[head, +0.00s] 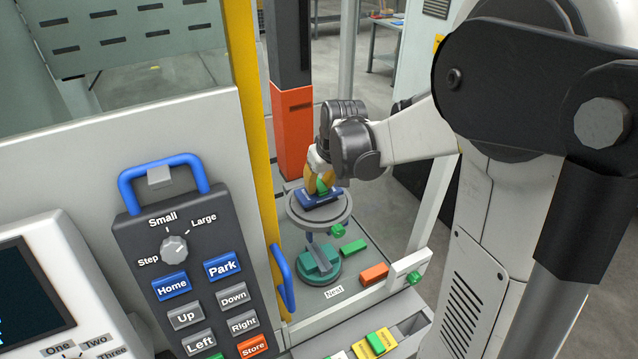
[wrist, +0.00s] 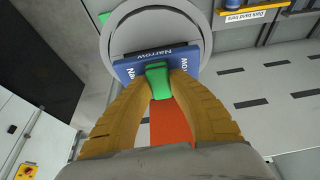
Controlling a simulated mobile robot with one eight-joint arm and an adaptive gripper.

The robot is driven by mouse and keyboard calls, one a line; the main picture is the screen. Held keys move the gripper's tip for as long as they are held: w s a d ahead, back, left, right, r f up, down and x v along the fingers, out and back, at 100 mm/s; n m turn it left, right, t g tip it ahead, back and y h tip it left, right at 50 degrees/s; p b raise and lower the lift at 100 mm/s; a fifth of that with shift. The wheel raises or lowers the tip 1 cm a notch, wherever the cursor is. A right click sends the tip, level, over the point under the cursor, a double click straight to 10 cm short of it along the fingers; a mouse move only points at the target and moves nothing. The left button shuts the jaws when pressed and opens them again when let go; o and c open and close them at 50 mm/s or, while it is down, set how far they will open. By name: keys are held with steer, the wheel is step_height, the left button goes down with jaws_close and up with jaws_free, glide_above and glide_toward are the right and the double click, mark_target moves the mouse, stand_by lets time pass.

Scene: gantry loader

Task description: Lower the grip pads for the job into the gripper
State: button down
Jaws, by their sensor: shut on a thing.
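My gripper (head: 322,182) has its orange fingers closed around a green grip piece (wrist: 157,78) on top of a blue pad block. The blue block (head: 317,198) carries the word "Narrow" and also shows in the wrist view (wrist: 180,62). It is at the top of a round grey disc (head: 338,214), which also shows in the wrist view (wrist: 203,25). I cannot tell whether the block is seated in the disc or just over it. The fingers hide part of the block.
A teal piece (head: 320,264) stands below the disc, by a "Nest" label (head: 333,291). A green block (head: 353,247) and an orange block (head: 374,274) lie nearby. An orange-and-dark column (head: 293,125) rises behind. A button panel (head: 200,270) with a blue handle stands at left.

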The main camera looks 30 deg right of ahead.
steer(key=shift+f+b, duration=0.6)
steer(key=shift+f, duration=0.25)
steer(key=c, duration=1.2)
jaws_free()
steer(key=shift+c, duration=0.2)
steer(key=v, duration=1.2)
